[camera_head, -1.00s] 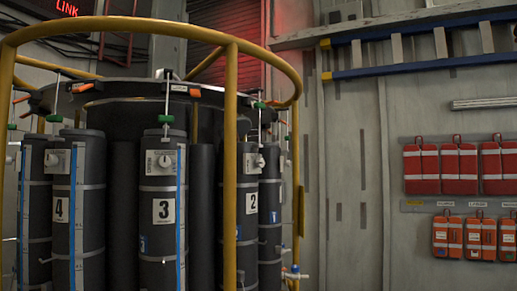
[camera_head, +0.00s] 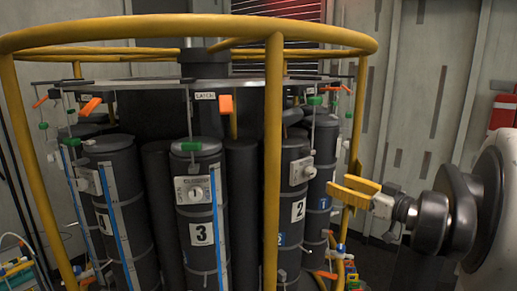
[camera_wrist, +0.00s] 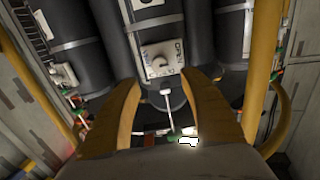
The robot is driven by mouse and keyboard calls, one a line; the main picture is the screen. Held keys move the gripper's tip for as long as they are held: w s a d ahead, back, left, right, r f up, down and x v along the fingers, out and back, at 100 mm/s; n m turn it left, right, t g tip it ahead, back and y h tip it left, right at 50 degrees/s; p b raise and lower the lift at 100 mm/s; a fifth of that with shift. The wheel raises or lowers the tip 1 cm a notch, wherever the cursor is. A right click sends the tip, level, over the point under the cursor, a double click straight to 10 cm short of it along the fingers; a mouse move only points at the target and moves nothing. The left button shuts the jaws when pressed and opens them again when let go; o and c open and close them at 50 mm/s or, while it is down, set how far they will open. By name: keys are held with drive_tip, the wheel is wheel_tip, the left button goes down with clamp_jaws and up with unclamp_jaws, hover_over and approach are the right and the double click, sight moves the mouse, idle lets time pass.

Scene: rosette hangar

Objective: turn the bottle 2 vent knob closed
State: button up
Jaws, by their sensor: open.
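Bottle 2 (camera_head: 290,225) is a dark upright cylinder with a white "2" label, right of bottle 3 (camera_head: 200,255) in the head view. Its vent knob (camera_head: 301,171) is a small light knob on a pale plate near the bottle's top. In the wrist view a round white knob (camera_wrist: 158,60) on a plate with lettering shows just beyond my fingertips; I cannot read a bottle number there. My gripper (camera_head: 338,188) has yellow fingers, is open and empty, and is right of bottle 2, apart from the knob. The open fingers also show in the wrist view (camera_wrist: 163,80).
A yellow tube cage surrounds the bottles, with a top ring (camera_head: 180,28) and uprights; one upright (camera_head: 272,160) stands just left of bottle 2, another (camera_head: 358,120) near my gripper. Green and orange handles hang on rods above the bottles. A red pouch (camera_head: 502,112) is at the right wall.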

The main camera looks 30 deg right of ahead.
sight(313, 172)
drive_tip(key=w, duration=0.3)
drive_tip(key=w+a+p, duration=0.1)
drive_tip(key=w, duration=0.6)
drive_tip(key=shift+w+a+r, duration=0.2)
clamp_jaws()
